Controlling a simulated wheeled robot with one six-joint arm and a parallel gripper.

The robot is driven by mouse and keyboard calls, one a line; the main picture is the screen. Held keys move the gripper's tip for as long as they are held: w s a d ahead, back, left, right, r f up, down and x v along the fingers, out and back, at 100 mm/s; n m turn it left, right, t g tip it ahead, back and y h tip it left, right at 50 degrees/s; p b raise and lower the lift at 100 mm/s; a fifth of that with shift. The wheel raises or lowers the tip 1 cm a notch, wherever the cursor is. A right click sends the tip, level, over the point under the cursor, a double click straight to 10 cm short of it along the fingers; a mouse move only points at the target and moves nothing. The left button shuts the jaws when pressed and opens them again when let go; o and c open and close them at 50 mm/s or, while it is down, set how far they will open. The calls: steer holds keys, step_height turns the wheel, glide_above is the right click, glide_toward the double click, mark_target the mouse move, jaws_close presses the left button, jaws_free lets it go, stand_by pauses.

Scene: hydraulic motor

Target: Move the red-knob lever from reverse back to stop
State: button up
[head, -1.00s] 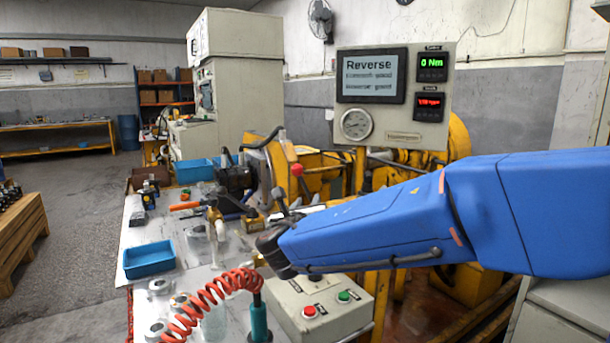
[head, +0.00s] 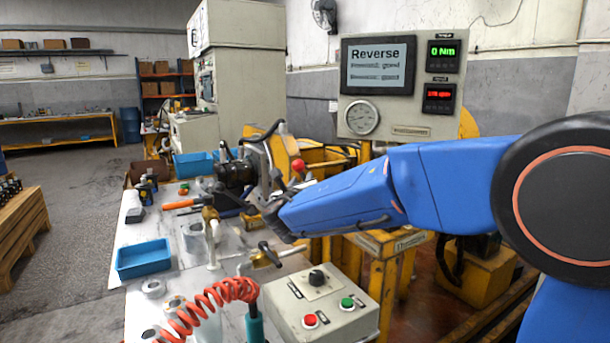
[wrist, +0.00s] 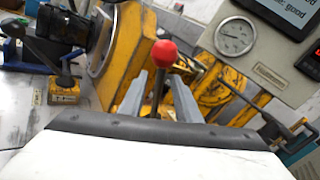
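The lever's red knob (head: 298,165) stands up beside the hydraulic motor rig, just beyond the end of my blue arm in the head view. In the wrist view the red knob (wrist: 163,54) tops a thin dark shaft (wrist: 157,95). My gripper (wrist: 158,88) is open, with one grey finger on each side of the shaft, below the knob. Gaps show between the shaft and both fingers. In the head view my arm hides the lever's lower part. The display (head: 377,65) reads "Reverse".
A control box (head: 320,305) with a black knob, a red button and a green button stands in front. A blue tray (head: 144,259) and a coiled red hose (head: 215,295) are on the bench. A gauge (wrist: 235,36) sits on the display panel behind the lever.

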steer(key=w, duration=0.7)
steer(key=shift+w+d, duration=0.15)
steer(key=shift+w, duration=0.1)
jaws_close()
